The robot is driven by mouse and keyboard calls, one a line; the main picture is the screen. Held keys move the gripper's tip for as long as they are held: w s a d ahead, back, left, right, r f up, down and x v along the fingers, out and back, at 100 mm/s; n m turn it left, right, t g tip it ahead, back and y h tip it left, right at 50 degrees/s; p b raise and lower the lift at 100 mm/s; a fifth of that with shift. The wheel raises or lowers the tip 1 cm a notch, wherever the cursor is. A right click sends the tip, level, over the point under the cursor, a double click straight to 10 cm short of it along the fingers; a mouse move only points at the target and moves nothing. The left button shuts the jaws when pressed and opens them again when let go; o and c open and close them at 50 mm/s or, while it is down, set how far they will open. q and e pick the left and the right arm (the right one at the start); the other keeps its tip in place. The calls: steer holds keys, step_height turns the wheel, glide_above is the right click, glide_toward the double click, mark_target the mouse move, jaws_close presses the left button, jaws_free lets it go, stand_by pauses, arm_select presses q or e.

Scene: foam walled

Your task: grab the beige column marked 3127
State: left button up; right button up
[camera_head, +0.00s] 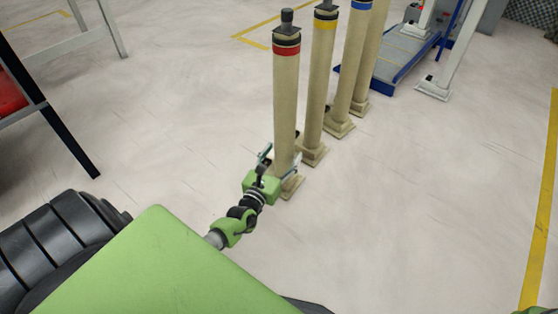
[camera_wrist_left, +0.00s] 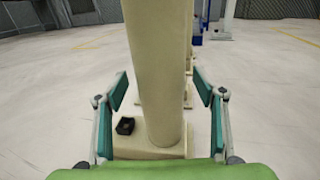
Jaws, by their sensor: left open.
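Several beige columns stand in a row in the head view; no number can be read on any of them. The nearest beige column (camera_head: 286,105) has a red band and a dark knob on top, and stands upright on a square base. My left gripper (camera_head: 279,160) is low at this column, near its base. In the left wrist view the column (camera_wrist_left: 160,70) rises between the two open teal fingers (camera_wrist_left: 163,92), with a gap on each side. A small black block (camera_wrist_left: 125,126) sits on the base beside it. My right gripper is not in view.
Behind it stand a yellow-banded column (camera_head: 320,80) and a blue-banded column (camera_head: 348,70), close in line. A blue platform (camera_head: 395,68) is at the back. A metal-framed table (camera_head: 60,125) is at left. The floor at right is clear up to a yellow line (camera_head: 540,220).

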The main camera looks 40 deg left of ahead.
arm_select(q)
steer(key=shift+w+a, duration=0.1)
steer(key=shift+w, duration=0.85)
steer(key=shift+c, duration=0.3)
jaws_close()
steer(key=shift+a+r, duration=0.1)
steer(key=shift+r, duration=0.2)
steer(key=shift+r, duration=0.1)
